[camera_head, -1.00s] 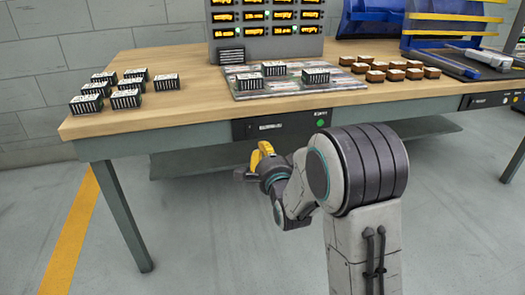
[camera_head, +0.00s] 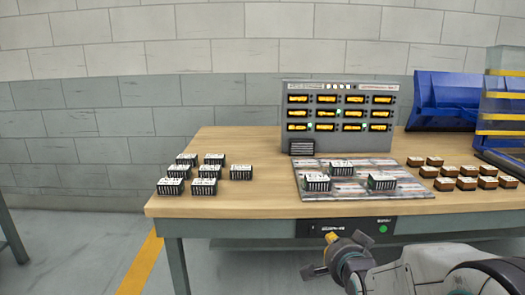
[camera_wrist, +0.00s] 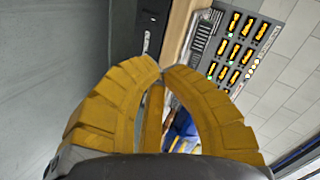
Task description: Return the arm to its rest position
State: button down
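My gripper (camera_head: 322,254) is in front of the workbench's (camera_head: 262,175) front edge, low in the head view, with my arm reaching in from the lower right. In the wrist view, its yellow fingers (camera_wrist: 157,66) curve together and their tips meet or nearly meet. No object shows between them. The wrist view looks along the bench front toward the display panel (camera_wrist: 237,50).
Several dark labelled blocks (camera_head: 203,187) stand at the bench's left. More stand on a printed mat (camera_head: 345,190) before the display panel (camera_head: 338,108). Brown blocks (camera_head: 468,184) and blue bins (camera_head: 447,98) are at right. Floor shows at left.

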jog(key=s+r+n+g+p, duration=0.5)
jog(key=s+r+p, duration=0.6)
jog(key=s, duration=0.4)
jog(key=s+r+n+g+p, duration=0.5)
jog(key=s+r+n+p, duration=0.2)
jog(key=s+r+p, duration=0.4)
jog(key=s+p, duration=0.2)
jog(key=s, duration=0.2)
jog(key=shift+r+n, duration=0.25)
jog(key=shift+n, duration=0.05)
